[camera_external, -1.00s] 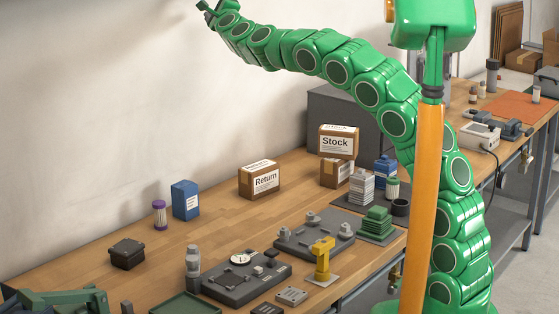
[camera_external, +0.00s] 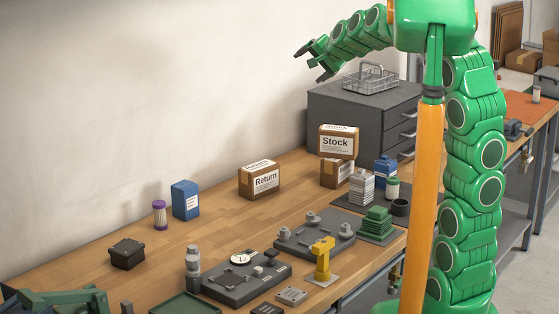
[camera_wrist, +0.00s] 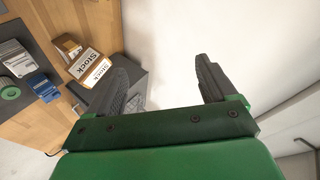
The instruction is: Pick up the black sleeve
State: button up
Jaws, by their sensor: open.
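A short black round piece (camera_external: 400,207), which looks like the black sleeve, stands at the right edge of the dark mat (camera_external: 345,199) near the bench's front edge. I cannot make it out in the wrist view. My gripper (camera_external: 311,64) is open and empty, high in the air by the left of the grey cabinet's top, well above and to the left of the black piece. In the wrist view its two dark fingers (camera_wrist: 160,78) are spread apart with only wall between them.
A wire basket (camera_external: 370,78) stands on the grey drawer cabinet (camera_external: 345,115). The Stock box (camera_external: 338,142), a blue container (camera_external: 385,170), grey stacked pieces (camera_external: 361,187) and green stacked pieces (camera_external: 376,223) crowd around the mat. The bench behind the Return box (camera_external: 259,182) is clear.

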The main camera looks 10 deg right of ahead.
jog(key=s+d+f+n+g+h, duration=0.2)
jog(key=s+d+f+g, duration=0.2)
jog(key=s+d+f, duration=0.7)
jog(key=s+d+f+n+g+h, duration=0.15)
jog(key=s+d+f+g, duration=0.35)
jog(key=s, duration=1.2)
jog(key=s+d+f+n+g+h, duration=0.25)
jog(key=s+d+f, duration=0.25)
jog(key=s+d, duration=0.65)
jog(key=w+a+f+m+g+y, duration=0.2)
jog(key=w+a+f+m+y, duration=0.25)
jog(key=w+a+y, duration=0.45)
jog(key=m+t+y, duration=0.5)
jog(key=m+t, duration=0.4)
jog(key=m, duration=0.8)
send_near(401, 204)
jog(key=a, duration=0.2)
jog(key=s, duration=0.1)
jog(key=shift+a+r+g, duration=0.25)
jog(key=shift+a+r, duration=0.15)
jog(key=shift+h, duration=0.3)
jog(key=shift+x, duration=3.9)
jog(key=shift+s, duration=0.1)
jog(key=c, duration=1.1)
